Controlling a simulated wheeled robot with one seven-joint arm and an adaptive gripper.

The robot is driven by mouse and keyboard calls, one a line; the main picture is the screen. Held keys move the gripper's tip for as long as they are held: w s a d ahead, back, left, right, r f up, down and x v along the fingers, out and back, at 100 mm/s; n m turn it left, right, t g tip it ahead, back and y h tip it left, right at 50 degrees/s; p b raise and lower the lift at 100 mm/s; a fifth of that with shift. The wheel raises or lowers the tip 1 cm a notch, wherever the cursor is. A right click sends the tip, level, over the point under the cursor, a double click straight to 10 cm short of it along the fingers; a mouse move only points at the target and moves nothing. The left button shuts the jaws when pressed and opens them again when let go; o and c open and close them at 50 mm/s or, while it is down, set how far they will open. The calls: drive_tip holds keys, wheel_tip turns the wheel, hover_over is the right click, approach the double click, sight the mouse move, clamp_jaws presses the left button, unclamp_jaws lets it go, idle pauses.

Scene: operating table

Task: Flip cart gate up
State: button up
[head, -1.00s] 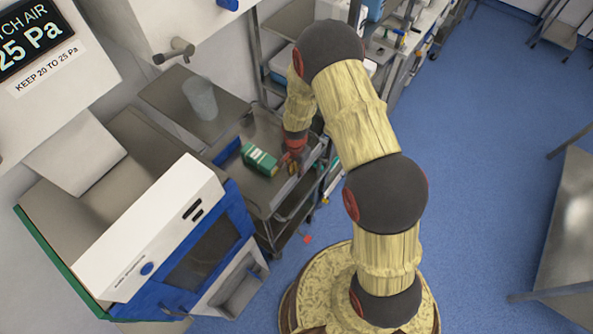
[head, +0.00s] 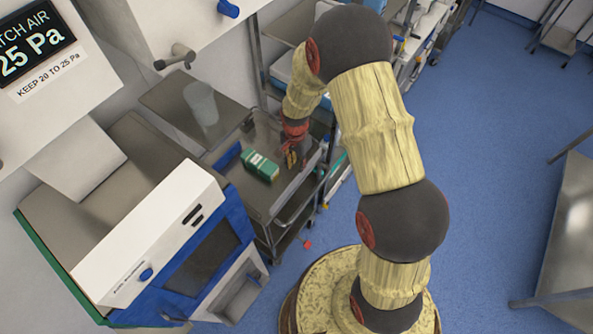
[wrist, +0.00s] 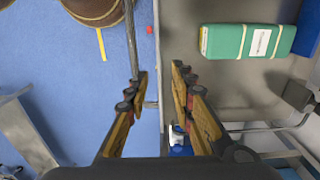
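The steel cart (head: 262,197) stands left of my arm, with a raised strip along its right edge (head: 303,184) that appears to be the gate. In the wrist view the cart edge (wrist: 160,50) and a thin rail (wrist: 131,40) run up the picture towards the gap between my fingers. My gripper (head: 291,160) is over the cart's right side. In the wrist view my gripper (wrist: 161,90) is open, with one finger on each side of the cart edge. No contact is clear. The gate's exact tilt cannot be told.
A green box (head: 260,165) lies on the cart top; in the wrist view it (wrist: 240,41) is right of my fingers. A translucent cup (head: 201,103) stands behind. A blue and white machine (head: 165,245) is at the left. Blue floor (head: 480,160) is open at the right.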

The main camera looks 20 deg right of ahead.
drive_tip(key=shift+r, duration=1.35)
drive_tip(key=s+r+n+t+b, duration=0.3)
drive_tip(key=s+r+n+b, duration=0.2)
drive_tip(key=s+r+b, duration=0.3)
drive_tip(key=s+r+n+t+b, duration=0.2)
drive_tip(key=s+r+n+b, duration=0.3)
drive_tip(key=s+r+b, duration=0.3)
drive_tip(key=s+d+b, duration=0.1)
drive_tip(key=s+b, duration=0.3)
drive_tip(key=s, duration=0.3)
drive_tip(key=shift+s+r+n+t, duration=0.2)
drive_tip(key=shift+r+n+t, duration=0.15)
drive_tip(key=shift+n+t, duration=0.05)
drive_tip(key=shift+w, duration=0.1)
